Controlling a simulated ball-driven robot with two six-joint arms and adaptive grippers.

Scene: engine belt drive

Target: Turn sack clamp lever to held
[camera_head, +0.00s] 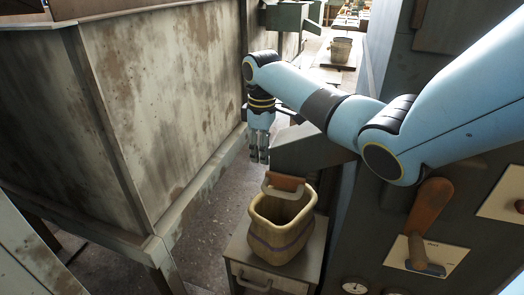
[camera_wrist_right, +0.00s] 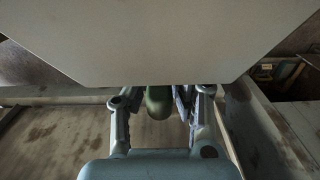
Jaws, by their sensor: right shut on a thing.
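My right gripper (camera_head: 258,149) points down beside the grey spout box, above and behind the wooden bucket. In the right wrist view, the gripper (camera_wrist_right: 160,105) is shut on a dark green rounded handle (camera_wrist_right: 157,100), which I take for the sack clamp lever. A large pale panel hides the far part of the handle, so I cannot tell the lever's position. In the head view, the handle cannot be made out at the fingers. My left gripper is out of view.
A stained bin wall (camera_head: 165,100) is at left. A brown lever (camera_head: 430,207) is on the dark panel at right. Another bucket (camera_head: 341,49) stands far back.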

